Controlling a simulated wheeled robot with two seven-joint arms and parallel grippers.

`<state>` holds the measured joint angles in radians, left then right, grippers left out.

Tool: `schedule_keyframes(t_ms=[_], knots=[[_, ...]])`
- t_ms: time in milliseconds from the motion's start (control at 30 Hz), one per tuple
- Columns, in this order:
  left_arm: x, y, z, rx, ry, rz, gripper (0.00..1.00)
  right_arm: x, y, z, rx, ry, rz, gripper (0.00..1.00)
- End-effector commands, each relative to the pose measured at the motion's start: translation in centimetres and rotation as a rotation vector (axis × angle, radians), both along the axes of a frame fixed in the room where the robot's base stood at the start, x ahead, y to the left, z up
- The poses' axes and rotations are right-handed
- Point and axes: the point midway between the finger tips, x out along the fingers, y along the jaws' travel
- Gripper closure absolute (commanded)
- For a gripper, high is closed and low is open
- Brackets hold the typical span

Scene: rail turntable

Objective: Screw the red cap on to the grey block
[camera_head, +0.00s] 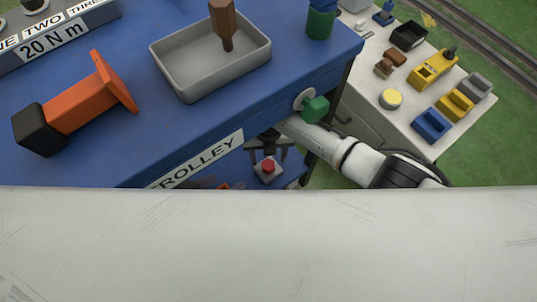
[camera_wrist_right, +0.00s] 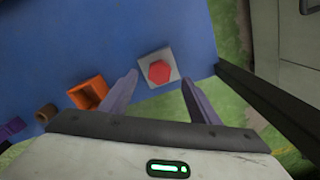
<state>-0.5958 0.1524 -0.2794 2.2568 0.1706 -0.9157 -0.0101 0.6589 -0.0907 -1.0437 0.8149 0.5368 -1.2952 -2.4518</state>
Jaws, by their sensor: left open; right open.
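The red cap (camera_head: 268,166) sits on top of the grey block (camera_head: 262,177) on the trolley's lower blue shelf. In the right wrist view the cap (camera_wrist_right: 159,71) looks six-sided and lies near the middle of the block's face (camera_wrist_right: 148,81); how deeply it is seated I cannot tell. My right gripper (camera_head: 267,152) is open and empty, pointing down at the block. In the right wrist view its two fingers (camera_wrist_right: 160,88) are spread, with the cap and block beyond the tips, between them. My left gripper is not in view.
The blue trolley top (camera_head: 190,125) overhangs the shelf and carries a grey tray (camera_head: 200,70) and an orange object with a black end (camera_head: 80,105). An orange open piece (camera_wrist_right: 88,93) lies on the shelf beside the block. A side table (camera_head: 378,110) holds several parts.

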Motion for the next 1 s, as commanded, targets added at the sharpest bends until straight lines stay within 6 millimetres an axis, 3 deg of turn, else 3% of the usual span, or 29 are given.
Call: schedule_keyframes(t_ms=[33,600,900,1000], knots=[[0.8,1.1,-0.5,0.017,-0.01,0.014,0.49,0.0,0.0,-0.5,0.0,0.0,-0.001,0.44],[0.7,0.8,-3.6,0.012,-0.008,0.014,0.49,0.0,0.1,-3.9,0.0,0.0,-0.001,0.44],[0.6,0.8,-3.6,0.01,-0.008,0.012,0.49,0.0,0.1,-3.9,0.0,0.0,-0.002,0.44],[0.6,0.8,-3.6,0.01,-0.008,0.012,0.49,0.0,0.1,-3.9,0.0,0.0,-0.002,0.61]])
